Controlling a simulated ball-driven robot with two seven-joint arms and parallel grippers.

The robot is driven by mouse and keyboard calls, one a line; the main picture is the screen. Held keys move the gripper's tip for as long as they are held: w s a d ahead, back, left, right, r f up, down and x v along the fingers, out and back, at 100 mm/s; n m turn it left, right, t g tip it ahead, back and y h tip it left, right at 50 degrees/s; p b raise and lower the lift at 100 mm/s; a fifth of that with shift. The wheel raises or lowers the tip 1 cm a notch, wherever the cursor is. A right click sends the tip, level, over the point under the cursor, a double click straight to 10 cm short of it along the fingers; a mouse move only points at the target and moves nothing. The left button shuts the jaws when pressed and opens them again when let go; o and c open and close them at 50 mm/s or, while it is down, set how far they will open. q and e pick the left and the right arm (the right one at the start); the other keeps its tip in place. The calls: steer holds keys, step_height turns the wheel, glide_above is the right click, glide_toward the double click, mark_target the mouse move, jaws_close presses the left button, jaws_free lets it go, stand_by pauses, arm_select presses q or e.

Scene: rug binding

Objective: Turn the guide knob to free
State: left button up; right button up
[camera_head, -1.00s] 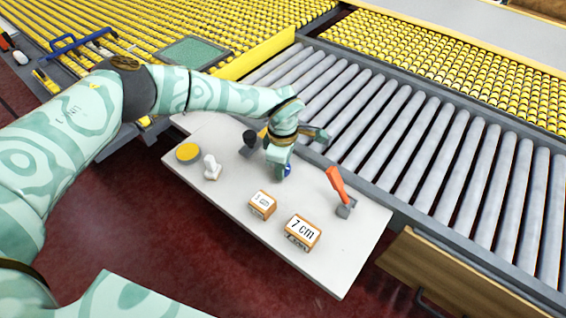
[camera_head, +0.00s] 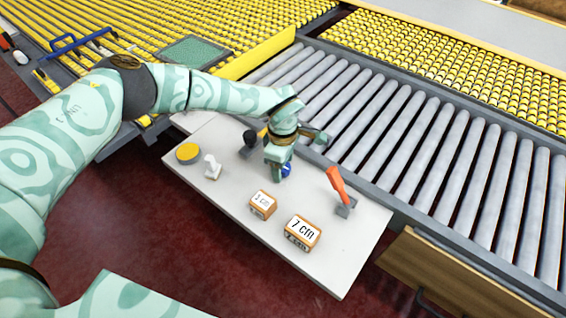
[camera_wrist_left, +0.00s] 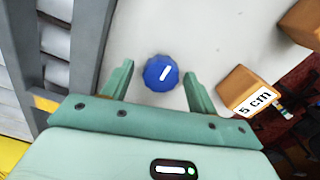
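The guide knob appears to be the round blue knob (camera_wrist_left: 162,73) with a white bar mark, set on a pale panel (camera_wrist_left: 205,25). My left gripper (camera_wrist_left: 159,69) points down over the knob, open, with one finger on each side and gaps visible between fingers and knob. In the head view my left gripper (camera_head: 281,168) is low over the panel, and the blue knob (camera_head: 288,170) is partly hidden by it. My right gripper is not in view.
On the panel are a block marked 7 cm (camera_head: 302,231), a smaller block (camera_head: 262,204), a red-orange lever (camera_head: 336,182), a white switch (camera_head: 212,167), a yellow button (camera_head: 188,152) and a black knob (camera_head: 250,138). Grey rollers (camera_head: 420,150) lie behind.

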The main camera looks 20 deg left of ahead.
arm_select(q)
steer(key=shift+r, duration=0.1)
step_height(320, 180, up, 16)
steer(key=p, duration=0.3)
steer(key=shift+p, duration=0.3)
